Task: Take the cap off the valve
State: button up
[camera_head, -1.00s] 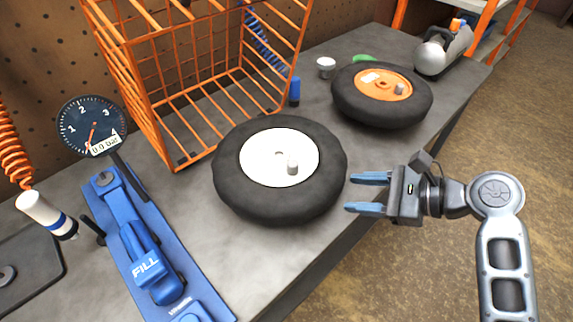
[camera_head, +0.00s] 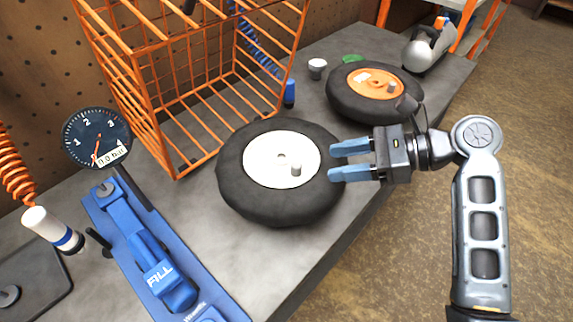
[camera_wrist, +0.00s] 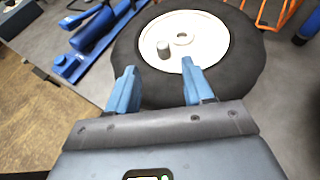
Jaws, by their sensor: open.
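A black tyre (camera_head: 236,190) with a white hub (camera_head: 262,160) lies flat on the bench. A small grey cap (camera_head: 296,169) stands on the hub's near right part; in the wrist view the cap (camera_wrist: 164,49) shows beyond and between my fingertips. The valve under the cap is hidden. My gripper (camera_head: 334,161) is open and empty, its two blue fingers pointing left toward the hub over the tyre's right edge. In the wrist view, my gripper (camera_wrist: 158,74) has its fingertips apart, short of the cap.
A second tyre with an orange hub (camera_head: 365,82) lies behind my gripper. A blue inflator marked FILL (camera_head: 160,275), a gauge (camera_head: 96,137) and an orange wire basket (camera_head: 155,130) are at left and back. A white cup-like piece (camera_head: 317,67) stands behind. Bare bench (camera_head: 270,255) lies in front.

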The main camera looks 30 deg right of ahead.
aim_at(304, 174)
jog(key=shift+w+x, duration=0.2)
jog(key=shift+x, duration=3.65)
jog(key=shift+d+r, duration=0.1)
jog(key=shift+c, duration=0.4)
grip_shut()
